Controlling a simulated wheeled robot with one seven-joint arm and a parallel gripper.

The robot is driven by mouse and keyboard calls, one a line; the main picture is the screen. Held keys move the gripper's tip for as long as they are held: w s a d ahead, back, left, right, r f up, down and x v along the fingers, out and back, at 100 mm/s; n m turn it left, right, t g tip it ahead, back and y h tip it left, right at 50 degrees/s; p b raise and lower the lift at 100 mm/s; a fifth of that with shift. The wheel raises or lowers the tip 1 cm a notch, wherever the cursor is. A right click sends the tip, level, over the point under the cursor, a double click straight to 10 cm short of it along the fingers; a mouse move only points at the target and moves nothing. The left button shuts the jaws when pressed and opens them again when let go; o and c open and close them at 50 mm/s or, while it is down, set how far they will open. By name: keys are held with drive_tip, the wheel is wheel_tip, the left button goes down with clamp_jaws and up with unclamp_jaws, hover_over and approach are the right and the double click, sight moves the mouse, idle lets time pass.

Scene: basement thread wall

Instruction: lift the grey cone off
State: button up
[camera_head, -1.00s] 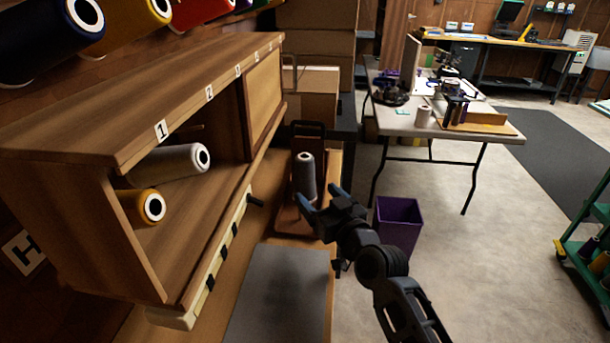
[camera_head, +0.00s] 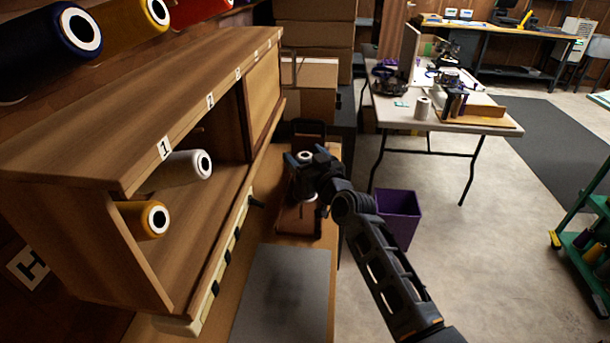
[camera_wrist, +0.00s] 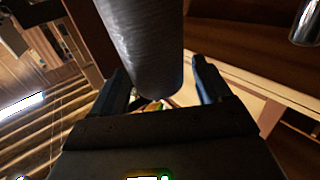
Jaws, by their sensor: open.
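The grey cone (camera_head: 304,156) stands upright on a brown wooden stand (camera_head: 297,222) beyond the grey mat. Only its top end shows clearly in the head view, since my gripper (camera_head: 308,172) hides most of it. In the wrist view the grey cone (camera_wrist: 145,45) comes down between the two fingers of my gripper (camera_wrist: 162,82). The fingers are open, one on each side of the cone. A small gap shows on the right side; contact on the left side I cannot tell.
A wooden shelf (camera_head: 190,75) with numbered bays stands on the left, holding a white cone (camera_head: 180,170) and a yellow cone (camera_head: 143,219). A grey mat (camera_head: 283,295) lies in front. A purple bin (camera_head: 398,215) stands on the floor to the right.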

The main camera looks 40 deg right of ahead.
drive_tip(key=shift+w, duration=0.1)
drive_tip(key=shift+c, duration=0.2)
clamp_jaws()
idle(0.5)
